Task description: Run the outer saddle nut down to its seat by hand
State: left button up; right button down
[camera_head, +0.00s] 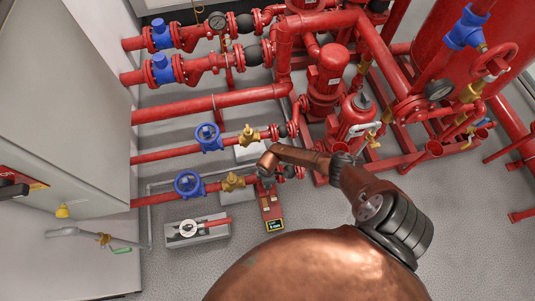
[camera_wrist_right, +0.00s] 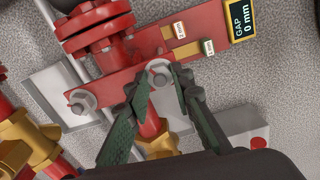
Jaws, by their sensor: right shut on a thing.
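The outer saddle nut (camera_wrist_right: 160,72) sits on the red saddle plate (camera_wrist_right: 130,72), near the plate's middle in the right wrist view. My right gripper (camera_wrist_right: 161,80) is shut on this nut, with one dark green finger on each side. The fingers hide part of the nut and any thread below it. A second nut (camera_wrist_right: 82,100) sits on a pale washer at the plate's left end. A display (camera_wrist_right: 243,18) beside the plate reads GAP 0 mm. In the head view my right gripper (camera_head: 266,172) is over the saddle plate (camera_head: 270,205). My left gripper is not in view.
A red flanged pipe (camera_wrist_right: 95,25) rises close to the gripper. Brass valves (camera_head: 233,182) and blue handwheels (camera_head: 188,183) line the pipes to the left. A grey tray (camera_head: 212,238) with a white-headed tool stands on the floor.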

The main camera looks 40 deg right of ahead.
jog(key=shift+w+r+m+p, duration=0.25)
jog(key=shift+m+p, duration=0.6)
jog(key=shift+m, duration=0.25)
jog(key=shift+f+m, duration=0.15)
jog(key=shift+m, duration=0.35)
jog(key=shift+p, duration=0.3)
jog(key=shift+m+p, duration=0.4)
jog(key=shift+m, duration=0.8)
